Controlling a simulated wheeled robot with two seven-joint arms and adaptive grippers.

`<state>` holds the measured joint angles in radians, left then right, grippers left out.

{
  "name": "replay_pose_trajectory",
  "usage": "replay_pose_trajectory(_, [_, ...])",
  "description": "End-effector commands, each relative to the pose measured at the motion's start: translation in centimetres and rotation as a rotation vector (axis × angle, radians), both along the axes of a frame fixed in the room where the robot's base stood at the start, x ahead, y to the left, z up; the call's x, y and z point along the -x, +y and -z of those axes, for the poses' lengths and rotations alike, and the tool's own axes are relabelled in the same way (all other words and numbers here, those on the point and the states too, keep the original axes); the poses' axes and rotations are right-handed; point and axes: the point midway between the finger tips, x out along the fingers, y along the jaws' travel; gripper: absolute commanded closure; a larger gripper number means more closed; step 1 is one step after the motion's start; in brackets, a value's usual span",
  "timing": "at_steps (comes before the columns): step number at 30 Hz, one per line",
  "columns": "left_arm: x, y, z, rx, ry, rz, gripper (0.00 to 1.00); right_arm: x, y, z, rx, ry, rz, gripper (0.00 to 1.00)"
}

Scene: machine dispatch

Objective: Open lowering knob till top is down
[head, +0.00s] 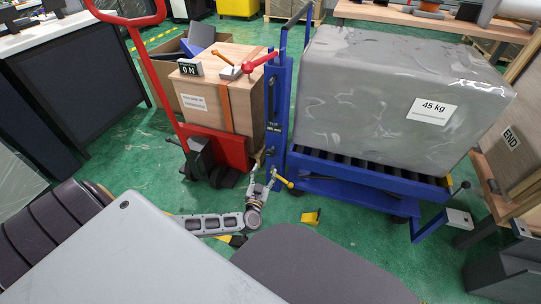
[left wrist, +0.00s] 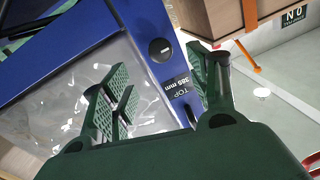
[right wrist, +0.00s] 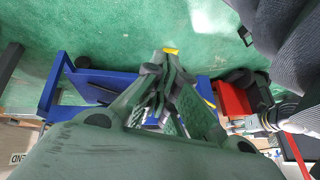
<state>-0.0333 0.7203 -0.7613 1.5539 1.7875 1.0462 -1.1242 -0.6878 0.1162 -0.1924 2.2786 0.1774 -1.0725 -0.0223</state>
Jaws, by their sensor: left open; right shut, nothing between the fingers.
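A blue lift cart (head: 360,178) carries a grey wrapped 45 kg block (head: 400,90) on its raised roller top. A yellow lever (head: 284,181) shows low by the cart's blue post (head: 277,110), and a red handle (head: 262,62) shows near the post's upper part. I cannot tell which is the lowering knob. My left gripper (head: 263,178) is low beside the post, close to the yellow lever. In the left wrist view its fingers (left wrist: 160,82) are open, with the post's TOP label (left wrist: 180,88) behind them. My right gripper (right wrist: 165,75) is shut and empty.
A red pallet truck (head: 215,145) with a wooden box (head: 238,95) stands left of the post. A grey desk-like surface (head: 130,250) and a dark rounded shape fill the front. A wooden END panel (head: 515,150) stands at right.

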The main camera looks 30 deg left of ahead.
Motion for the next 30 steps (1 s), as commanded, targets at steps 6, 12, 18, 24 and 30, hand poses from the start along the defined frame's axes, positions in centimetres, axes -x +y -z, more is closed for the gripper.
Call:
replay_pose_trajectory(6, [-2.2, 0.7, 0.1, -0.002, -0.002, 0.000, 0.40, 0.2, 0.4, 2.5, -0.028, -0.021, 0.014, 1.00])
replay_pose_trajectory(12, [-4.0, 1.4, 0.1, -0.001, -0.002, 0.001, 0.40, 0.1, 0.7, 4.0, -0.053, -0.048, 0.029, 1.00])
replay_pose_trajectory(18, [-5.9, 2.0, 0.1, 0.000, -0.003, 0.000, 0.40, 0.0, 0.9, 5.5, -0.076, -0.068, 0.040, 1.00])
replay_pose_trajectory(24, [-7.6, 2.7, 0.1, -0.002, -0.002, 0.000, 0.40, -0.1, 1.1, 6.4, -0.089, -0.081, 0.039, 1.00])
replay_pose_trajectory(30, [-9.4, 3.2, 0.1, -0.001, -0.002, 0.001, 0.40, -0.3, 1.3, 7.0, -0.102, -0.091, 0.037, 1.00])
